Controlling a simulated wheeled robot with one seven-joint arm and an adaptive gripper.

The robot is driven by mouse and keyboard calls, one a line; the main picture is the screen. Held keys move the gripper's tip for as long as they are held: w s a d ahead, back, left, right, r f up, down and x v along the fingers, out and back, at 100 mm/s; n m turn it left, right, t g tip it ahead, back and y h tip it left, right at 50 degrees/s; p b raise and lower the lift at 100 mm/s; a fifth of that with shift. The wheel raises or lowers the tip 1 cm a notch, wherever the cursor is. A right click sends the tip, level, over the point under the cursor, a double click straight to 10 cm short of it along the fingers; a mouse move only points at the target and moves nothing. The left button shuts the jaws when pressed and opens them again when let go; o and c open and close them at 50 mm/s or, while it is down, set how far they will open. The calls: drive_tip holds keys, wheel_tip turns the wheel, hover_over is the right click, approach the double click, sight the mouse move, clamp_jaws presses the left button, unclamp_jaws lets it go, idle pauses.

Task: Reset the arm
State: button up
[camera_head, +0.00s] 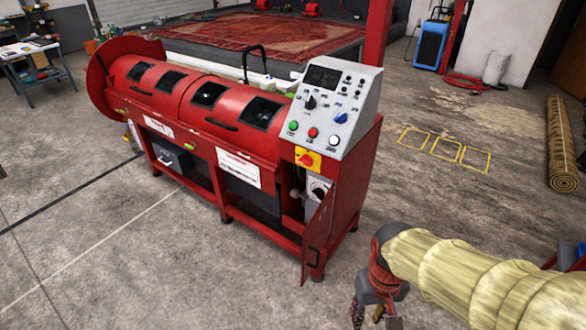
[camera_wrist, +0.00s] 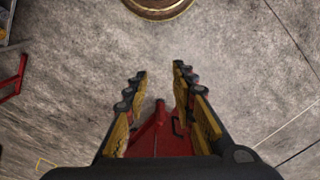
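My arm, in a pale yellow sleeve, reaches in from the lower right of the head view. My gripper (camera_head: 374,318) hangs at its end, pointing down, at the bottom edge and partly cut off. It is to the right of the red machine (camera_head: 205,118) and apart from it. In the wrist view my gripper (camera_wrist: 159,72) has its two yellow and black fingers apart. Nothing is held between the fingertips; bare concrete floor shows there. A red surface shows farther back between the fingers, partly hidden by them.
The machine's grey control panel (camera_head: 330,100) faces right of centre, and a small red door (camera_head: 317,238) stands open below it. A rolled rug (camera_head: 562,145) lies at right, near yellow floor markings (camera_head: 445,149). A round-rimmed object (camera_wrist: 158,10) is at the wrist view's top. Open floor lies between.

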wheel_tip(320, 180, up, 16)
drive_tip(key=s+d+t, duration=0.2)
drive_tip(key=t, duration=0.3)
drive_tip(key=shift+s+m+t, duration=0.3)
drive_tip(key=shift+m, duration=0.1)
drive_tip(key=shift+o, duration=0.6)
drive_tip(key=shift+w, duration=0.1)
idle(0.7)
